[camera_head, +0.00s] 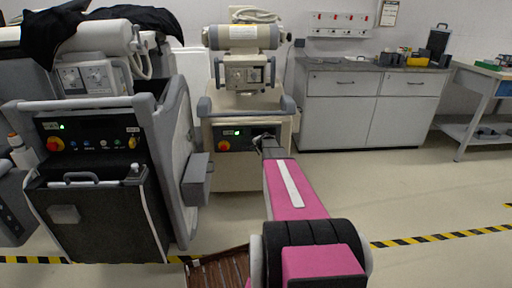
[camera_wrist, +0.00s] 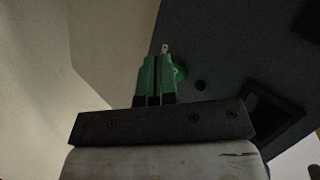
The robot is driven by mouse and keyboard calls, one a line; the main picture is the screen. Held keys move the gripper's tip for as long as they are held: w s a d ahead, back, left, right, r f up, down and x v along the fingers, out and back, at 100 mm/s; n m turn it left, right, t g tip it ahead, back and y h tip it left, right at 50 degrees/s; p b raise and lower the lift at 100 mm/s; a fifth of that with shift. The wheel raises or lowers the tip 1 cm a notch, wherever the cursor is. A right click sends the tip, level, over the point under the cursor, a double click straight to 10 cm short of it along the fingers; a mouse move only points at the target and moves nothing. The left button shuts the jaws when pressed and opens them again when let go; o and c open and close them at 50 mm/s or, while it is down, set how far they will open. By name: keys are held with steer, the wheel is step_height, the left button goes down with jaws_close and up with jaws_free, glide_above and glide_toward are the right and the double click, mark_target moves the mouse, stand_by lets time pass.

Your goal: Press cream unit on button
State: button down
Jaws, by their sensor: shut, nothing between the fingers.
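The cream unit (camera_head: 235,178) stands at the back middle, with a dark control panel (camera_head: 229,138) across its front. The panel carries a red-and-yellow knob (camera_head: 223,145) and a small green light at its left. My gripper (camera_head: 262,139) is at the right part of this panel, mostly hidden by my pink arm. In the wrist view my gripper's green fingers (camera_wrist: 155,62) are together and empty, pointing at a dark surface. I cannot tell whether the fingers touch the panel.
A dark grey cart (camera_head: 105,215) with its own control panel stands close at the left. Grey cabinets (camera_head: 370,105) line the back wall. A workbench (camera_head: 480,85) is at the right. The floor at the right is clear, crossed by yellow-black tape (camera_head: 440,236).

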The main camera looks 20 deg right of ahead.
steer(key=shift+w+d, duration=0.15)
steer(key=shift+w, duration=0.3)
stand_by(0.4)
steer(key=shift+s, duration=0.15)
steer(key=shift+s+a, duration=0.25)
steer(key=shift+s, duration=0.45)
steer(key=s, duration=0.2)
steer(key=s+a, duration=0.1)
steer(key=s, duration=0.1)
steer(key=shift+s+a, duration=0.2)
steer(key=shift+s, duration=0.2)
stand_by(0.8)
